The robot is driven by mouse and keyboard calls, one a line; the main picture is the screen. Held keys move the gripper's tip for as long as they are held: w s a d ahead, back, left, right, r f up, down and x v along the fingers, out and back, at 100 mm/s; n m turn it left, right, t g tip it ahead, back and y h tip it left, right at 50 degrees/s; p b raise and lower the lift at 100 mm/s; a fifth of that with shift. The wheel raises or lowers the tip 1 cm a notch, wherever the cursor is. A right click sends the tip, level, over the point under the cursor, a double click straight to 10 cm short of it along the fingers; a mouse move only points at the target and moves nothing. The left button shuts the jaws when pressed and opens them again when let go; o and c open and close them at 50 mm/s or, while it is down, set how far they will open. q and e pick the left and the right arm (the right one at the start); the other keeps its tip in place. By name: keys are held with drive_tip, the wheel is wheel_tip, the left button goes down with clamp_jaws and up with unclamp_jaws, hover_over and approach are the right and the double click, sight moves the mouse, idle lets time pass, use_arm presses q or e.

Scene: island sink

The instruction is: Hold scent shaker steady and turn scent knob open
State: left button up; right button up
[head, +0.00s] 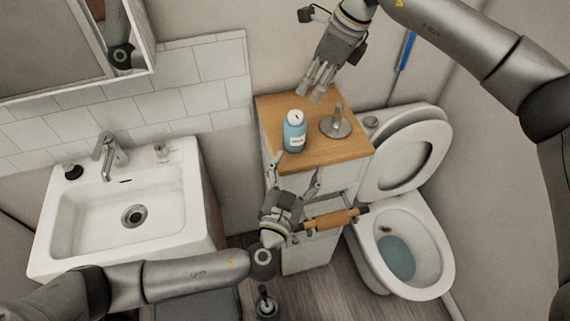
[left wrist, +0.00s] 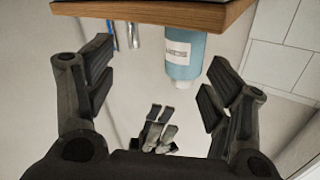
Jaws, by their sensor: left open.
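The scent shaker looks to be the blue bottle (head: 294,137) with a white label. It stands upright on the wooden cabinet top (head: 330,155); its white knob (head: 297,116) is on top. In the left wrist view, which is upside down, the bottle (left wrist: 184,55) appears beyond the top's edge, between my fingers. My left gripper (head: 298,170) is open and empty at the cabinet's front edge, apart from the bottle. My right gripper (head: 313,88) is above and behind the bottle, fingers pointing down, touching nothing visible. Its finger gap is unclear. It also shows in the left wrist view (left wrist: 160,113).
A metal stand (head: 336,124) is on the cabinet top, right of the bottle. A sink (head: 122,215) is to the left, a toilet (head: 405,245) to the right.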

sight(295, 133)
use_arm(q)
drive_tip(key=n, duration=0.1)
drive_tip(key=a+n+y, duration=0.1)
drive_tip(key=a+r+n, duration=0.1)
drive_tip(key=shift+w+a+n+y, duration=0.25)
drive_tip(key=shift+n+y, duration=0.05)
drive_tip(key=shift+w, duration=0.2)
drive_tip(key=w, duration=0.3)
drive_tip(key=w+d, duration=0.1)
drive_tip(key=w, duration=0.2)
drive_tip(key=w+d, duration=0.1)
drive_tip(key=w, duration=0.3)
drive_tip(key=shift+w, duration=0.1)
drive_tip(key=shift+c, duration=0.3)
